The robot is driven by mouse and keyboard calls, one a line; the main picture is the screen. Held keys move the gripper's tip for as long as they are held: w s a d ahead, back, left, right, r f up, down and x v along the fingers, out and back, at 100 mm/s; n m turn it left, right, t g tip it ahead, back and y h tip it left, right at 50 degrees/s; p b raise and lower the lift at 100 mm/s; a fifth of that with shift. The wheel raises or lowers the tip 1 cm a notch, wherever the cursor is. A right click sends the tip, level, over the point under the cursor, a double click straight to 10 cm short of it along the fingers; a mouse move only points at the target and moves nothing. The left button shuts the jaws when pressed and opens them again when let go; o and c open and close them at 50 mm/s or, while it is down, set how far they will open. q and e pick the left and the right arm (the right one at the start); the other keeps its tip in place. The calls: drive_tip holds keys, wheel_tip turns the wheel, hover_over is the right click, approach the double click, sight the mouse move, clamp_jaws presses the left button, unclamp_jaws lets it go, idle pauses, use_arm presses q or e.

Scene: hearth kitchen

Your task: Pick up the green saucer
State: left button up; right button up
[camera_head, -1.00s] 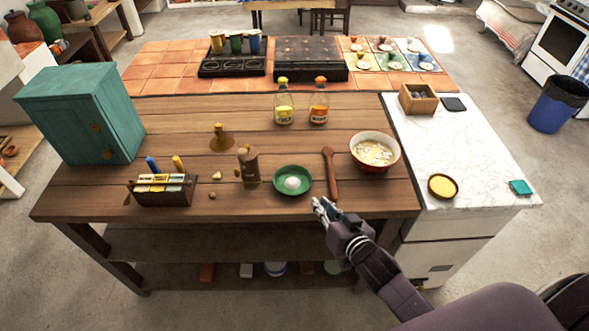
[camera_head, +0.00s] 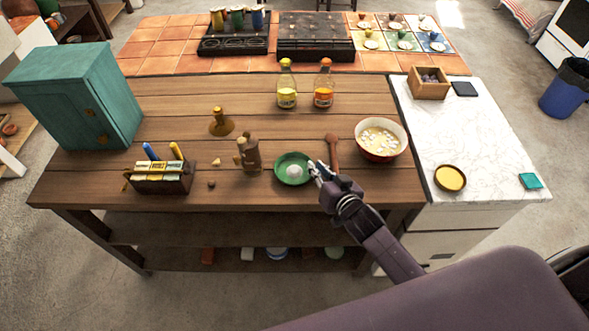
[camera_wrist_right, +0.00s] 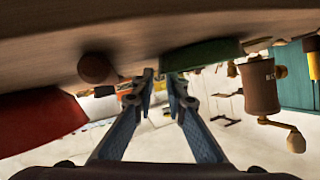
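The green saucer (camera_head: 282,179) lies on the wooden counter in the head view, with a white, egg-like round thing (camera_head: 294,171) on it. My right gripper (camera_head: 315,170) is at the saucer's right edge. In the right wrist view the saucer's green rim (camera_wrist_right: 205,54) is just beyond the fingertips (camera_wrist_right: 161,78). The two fingers stand a little apart with a gap between them, and I see no firm hold on the rim. Whether a fingertip touches the rim I cannot tell. My left gripper is not in view.
A red-rimmed bowl (camera_head: 380,155) stands further right. A brown grinder (camera_head: 249,156) stands left of the saucer. Two bottles (camera_head: 287,92) stand behind. Counter between saucer and bottles is mostly clear.

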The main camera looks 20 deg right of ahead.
drive_tip(key=shift+x, duration=1.1)
clamp_jaws()
